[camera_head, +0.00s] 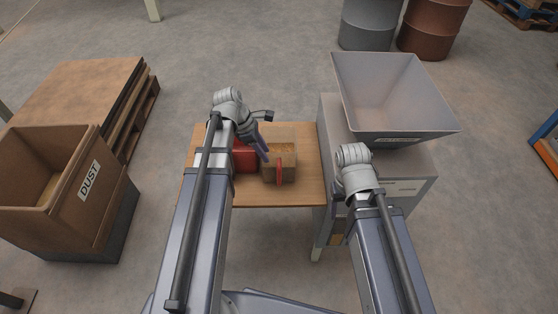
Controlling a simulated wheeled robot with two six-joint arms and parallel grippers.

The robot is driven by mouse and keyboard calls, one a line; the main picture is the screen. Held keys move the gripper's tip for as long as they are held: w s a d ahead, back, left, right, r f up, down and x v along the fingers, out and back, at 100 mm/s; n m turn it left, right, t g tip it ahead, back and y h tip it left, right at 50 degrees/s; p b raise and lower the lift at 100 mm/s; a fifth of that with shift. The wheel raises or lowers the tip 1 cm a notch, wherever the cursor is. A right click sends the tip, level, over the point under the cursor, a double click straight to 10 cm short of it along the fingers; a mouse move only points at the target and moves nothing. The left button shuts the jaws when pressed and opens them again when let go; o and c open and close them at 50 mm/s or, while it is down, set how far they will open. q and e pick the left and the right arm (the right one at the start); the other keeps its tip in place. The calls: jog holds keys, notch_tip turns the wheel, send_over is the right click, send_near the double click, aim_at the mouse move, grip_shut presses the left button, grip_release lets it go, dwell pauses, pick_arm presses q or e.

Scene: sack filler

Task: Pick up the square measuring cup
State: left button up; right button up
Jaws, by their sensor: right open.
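A square tan box-shaped cup (284,175) with a red upright handle on its front stands on the small wooden table (300,198). It looks like the square measuring cup and has yellowish-brown grain-like contents. My left gripper (262,146) reaches over the table, with a purplish finger at the cup's upper left edge. I cannot tell whether it touches the cup or how far its jaws are apart. My right wrist (356,170) is over the grey machine's left side. The right gripper's fingers are hidden from this view.
A red container (245,157) sits close left of the cup, partly behind my left arm. The grey machine (410,165) with a large hopper (385,90) stands right of the table. A DUST box (100,215) and a pallet (95,90) are at left; drums (432,28) are behind.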

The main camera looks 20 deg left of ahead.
pick_arm(q)
jog(key=shift+b+x, duration=1.05)
jog(key=shift+x, duration=0.25)
jog(key=b+x, duration=0.4)
jog(key=x, duration=0.1)
jog(key=shift+d+b, duration=0.1)
jog(key=shift+b, duration=0.25)
grip_shut()
dwell(0.4)
